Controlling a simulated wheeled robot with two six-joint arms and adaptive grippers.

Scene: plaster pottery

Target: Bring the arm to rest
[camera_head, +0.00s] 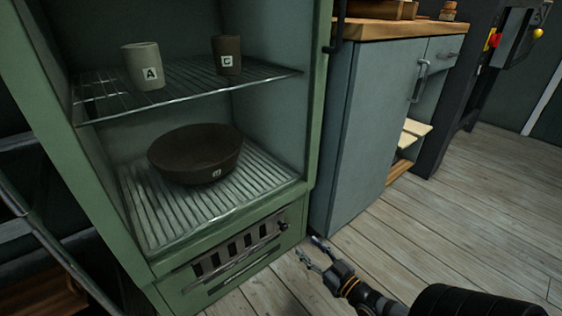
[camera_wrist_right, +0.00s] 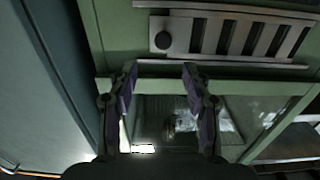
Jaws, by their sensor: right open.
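My right gripper (camera_head: 309,247) is low in the head view, in front of the green cabinet (camera_head: 318,120) and just right of its vent panel. Its fingers are apart with nothing between them. The right wrist view also shows the open gripper (camera_wrist_right: 160,76), with the cabinet's slotted vent (camera_wrist_right: 225,36) and round knob (camera_wrist_right: 163,41) beyond the fingers. I cannot tell how close the fingertips are to the cabinet. My left gripper is in neither view.
A pale cup marked A (camera_head: 143,66) and a dark cup (camera_head: 228,56) stand on the wire shelf (camera_head: 187,80). A dark bowl (camera_head: 196,154) sits on the ribbed floor below. A blue-grey cupboard (camera_head: 345,140) stands right of the cabinet. The plank floor (camera_head: 450,210) at right is clear.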

